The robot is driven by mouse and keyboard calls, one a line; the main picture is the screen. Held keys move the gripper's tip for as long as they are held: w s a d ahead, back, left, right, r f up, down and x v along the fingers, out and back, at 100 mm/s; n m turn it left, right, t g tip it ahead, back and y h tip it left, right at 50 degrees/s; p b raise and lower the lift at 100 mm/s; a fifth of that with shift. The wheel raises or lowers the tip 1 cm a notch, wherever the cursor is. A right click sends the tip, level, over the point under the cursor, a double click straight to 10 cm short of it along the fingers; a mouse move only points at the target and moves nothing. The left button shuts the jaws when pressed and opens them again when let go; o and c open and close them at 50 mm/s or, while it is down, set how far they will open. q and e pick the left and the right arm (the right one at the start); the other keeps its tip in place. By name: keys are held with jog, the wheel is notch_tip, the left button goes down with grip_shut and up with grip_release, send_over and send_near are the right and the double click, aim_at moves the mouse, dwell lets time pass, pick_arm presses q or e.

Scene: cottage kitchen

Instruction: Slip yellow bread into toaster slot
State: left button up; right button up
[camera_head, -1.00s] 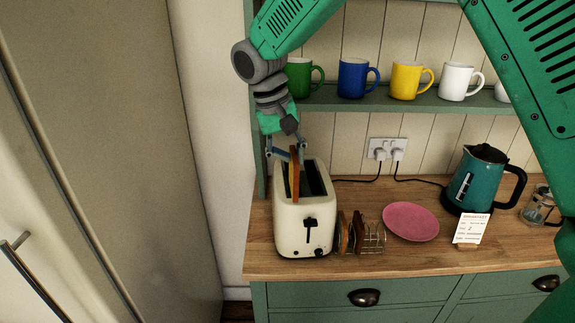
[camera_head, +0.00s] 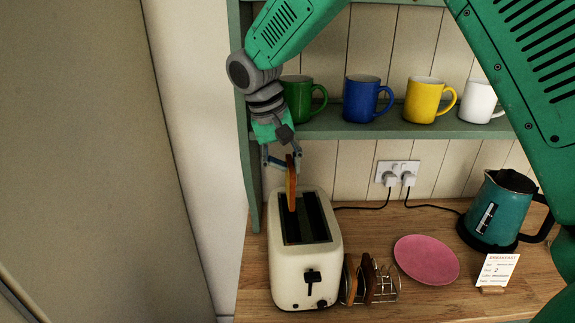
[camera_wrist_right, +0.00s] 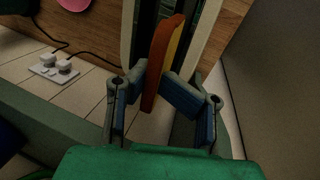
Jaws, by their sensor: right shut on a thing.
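My right gripper (camera_head: 281,160) is shut on a slice of bread (camera_head: 291,185) with a brown crust and a yellow-orange face. In the head view the slice hangs upright over the back part of the cream toaster (camera_head: 308,274), its lower end at the slot openings. I cannot tell how far it is inside a slot. In the right wrist view the blue-padded fingers (camera_wrist_right: 155,95) pinch the slice (camera_wrist_right: 165,60), with the toaster's dark slots (camera_wrist_right: 182,30) beyond it. My left gripper is not in view.
A wire rack (camera_head: 385,285) with brown slices stands right of the toaster. Further right are a pink plate (camera_head: 426,260), a card (camera_head: 497,270) and a teal kettle (camera_head: 500,212). A shelf (camera_head: 350,122) with several mugs runs above. A wall socket (camera_head: 397,172) has two plugs.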

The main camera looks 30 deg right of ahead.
aim_at(287, 177)
jog(key=shift+f, duration=1.55)
jog(key=shift+f+b, duration=0.9)
jog(key=shift+f, duration=1.75)
jog(key=o, duration=1)
jog(key=shift+o, duration=0.2)
jog(key=v, duration=1.2)
